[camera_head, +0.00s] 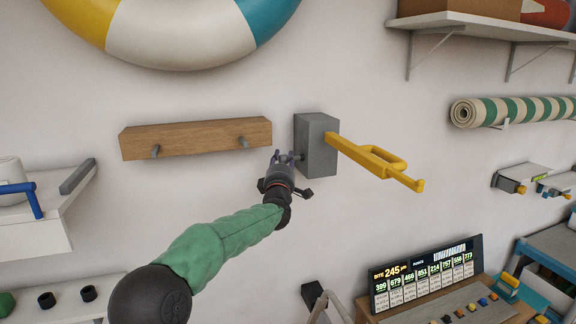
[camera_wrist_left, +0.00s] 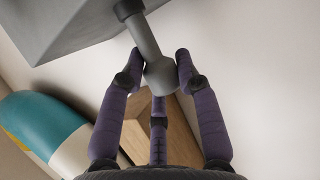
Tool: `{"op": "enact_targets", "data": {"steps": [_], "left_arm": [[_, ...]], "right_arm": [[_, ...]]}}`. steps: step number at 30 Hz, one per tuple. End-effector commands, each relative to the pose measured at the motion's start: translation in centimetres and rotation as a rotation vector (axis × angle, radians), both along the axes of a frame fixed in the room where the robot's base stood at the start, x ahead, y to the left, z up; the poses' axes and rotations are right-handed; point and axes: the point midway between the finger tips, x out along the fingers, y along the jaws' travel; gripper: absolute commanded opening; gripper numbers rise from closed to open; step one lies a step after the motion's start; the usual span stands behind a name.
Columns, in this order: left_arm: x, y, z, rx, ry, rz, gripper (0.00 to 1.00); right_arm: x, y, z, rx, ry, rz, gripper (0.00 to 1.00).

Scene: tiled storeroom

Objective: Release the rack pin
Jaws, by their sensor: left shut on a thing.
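A grey block (camera_head: 317,145) is fixed to the wall, with a yellow rack arm (camera_head: 375,160) sticking out to its right. The rack pin, a grey rod with a rounded knob (camera_wrist_left: 162,77), comes out of the block (camera_wrist_left: 75,25) in the left wrist view. In the head view the pin is mostly hidden by my gripper at the block's left side. My left gripper (camera_head: 285,158) is shut on the knob; its purple fingers (camera_wrist_left: 160,78) sit around it in the left wrist view. My right gripper is not in view.
A wooden peg rail (camera_head: 197,138) is on the wall left of the block, and a striped ring (camera_head: 180,35) hangs above. Shelves stand at left (camera_head: 35,235) and upper right (camera_head: 480,28). A display panel (camera_head: 425,278) stands below right.

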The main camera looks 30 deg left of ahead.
Motion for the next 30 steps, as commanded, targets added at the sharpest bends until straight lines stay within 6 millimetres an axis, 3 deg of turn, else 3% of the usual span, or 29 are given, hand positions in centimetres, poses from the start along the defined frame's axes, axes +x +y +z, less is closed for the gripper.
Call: {"op": "enact_targets", "data": {"steps": [3,13,14,15,16,30], "left_arm": [[-0.55,0.60,-0.93,-0.004,0.008,0.000,0.00],[-0.72,0.79,-0.88,-0.005,0.013,0.001,0.00],[-0.72,0.79,-0.91,-0.006,0.014,0.001,0.35],[-0.72,0.80,-0.93,-0.006,0.014,0.001,0.47],[-0.72,0.79,-0.93,-0.006,0.014,0.000,0.52],[-0.72,0.64,-0.58,-0.003,0.009,-0.002,0.52]], "right_arm": [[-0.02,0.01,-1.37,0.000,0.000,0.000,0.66],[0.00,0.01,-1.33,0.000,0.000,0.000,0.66],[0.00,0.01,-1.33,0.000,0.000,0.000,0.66],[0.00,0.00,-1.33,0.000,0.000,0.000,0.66],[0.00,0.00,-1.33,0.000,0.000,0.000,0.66],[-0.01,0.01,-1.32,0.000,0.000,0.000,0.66]]}}
